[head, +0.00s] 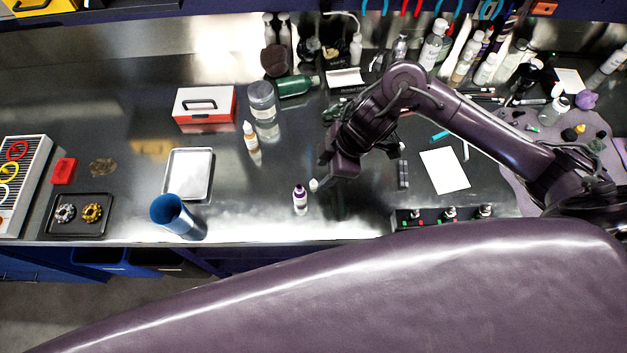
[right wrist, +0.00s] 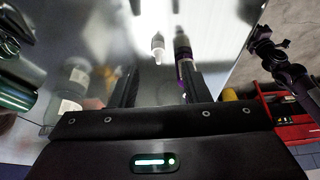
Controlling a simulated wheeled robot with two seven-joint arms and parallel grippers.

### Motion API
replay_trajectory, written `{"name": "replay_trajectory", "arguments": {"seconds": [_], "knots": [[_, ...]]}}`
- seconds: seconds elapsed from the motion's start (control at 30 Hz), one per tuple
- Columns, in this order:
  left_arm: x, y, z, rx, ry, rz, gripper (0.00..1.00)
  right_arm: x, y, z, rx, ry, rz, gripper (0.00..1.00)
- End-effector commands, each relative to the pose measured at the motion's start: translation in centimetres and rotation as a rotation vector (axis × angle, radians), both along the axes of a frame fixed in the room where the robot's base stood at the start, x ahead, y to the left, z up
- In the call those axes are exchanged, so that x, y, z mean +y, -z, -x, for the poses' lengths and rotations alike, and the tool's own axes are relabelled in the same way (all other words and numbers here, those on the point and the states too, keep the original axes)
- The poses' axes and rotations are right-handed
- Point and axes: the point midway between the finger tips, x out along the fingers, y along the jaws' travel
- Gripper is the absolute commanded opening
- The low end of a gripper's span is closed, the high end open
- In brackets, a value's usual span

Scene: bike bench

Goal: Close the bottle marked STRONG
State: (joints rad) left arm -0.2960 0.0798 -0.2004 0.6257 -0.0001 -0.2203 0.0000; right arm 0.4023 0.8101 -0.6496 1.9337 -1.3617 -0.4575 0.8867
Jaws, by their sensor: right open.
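A small bottle (head: 300,199) with a purple label stands upright near the bench's front edge in the head view. It also shows in the right wrist view (right wrist: 183,58), close to the right-hand finger. I cannot read its marking. A small white cap (head: 314,185) is just right of the bottle. In the right wrist view the cap (right wrist: 158,47) shows as a white tapered piece ahead of the gap between the fingers. My right gripper (head: 325,181) is open beside the cap, with nothing held between its fingers (right wrist: 161,82). My left gripper is in neither view.
A blue cup (head: 170,211) and a metal tray (head: 189,173) stand to the left. A white dropper bottle (head: 251,137), a jar (head: 262,101) and a red box (head: 205,106) are farther back. A black rack (head: 428,217) lies right. Bench around the small bottle is clear.

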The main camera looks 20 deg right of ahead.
Motion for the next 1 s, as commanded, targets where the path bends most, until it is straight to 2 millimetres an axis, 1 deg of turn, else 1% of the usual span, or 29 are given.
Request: {"name": "replay_trajectory", "arguments": {"seconds": [0.07,0.13,0.27,0.3,0.4,0.5,0.8,0.87,1.0], "knots": [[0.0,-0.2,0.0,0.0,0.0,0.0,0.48,0.1,0.3,0.0,0.002,0.0,-0.001,0.43],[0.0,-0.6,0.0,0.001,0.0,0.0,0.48,0.3,0.9,-0.1,0.004,0.003,-0.001,0.43],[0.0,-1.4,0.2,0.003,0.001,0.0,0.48,0.8,2.9,-0.3,0.005,0.002,0.0,0.43],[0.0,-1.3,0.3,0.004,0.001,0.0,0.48,1.0,3.5,-0.4,0.003,0.002,-0.001,0.43],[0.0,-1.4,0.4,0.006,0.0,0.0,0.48,1.4,4.5,-0.6,0.001,0.001,-0.001,0.43],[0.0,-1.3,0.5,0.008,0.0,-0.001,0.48,1.5,4.9,-0.6,0.0,0.0,0.001,0.43],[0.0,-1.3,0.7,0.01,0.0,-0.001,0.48,1.5,5.0,-0.6,-0.001,0.0,0.0,0.43],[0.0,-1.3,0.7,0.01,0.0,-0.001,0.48,1.5,4.9,-0.6,-0.001,0.0,0.0,0.36],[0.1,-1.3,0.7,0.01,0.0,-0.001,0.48,1.5,4.9,-0.6,-0.001,0.0,0.0,0.18]]}}
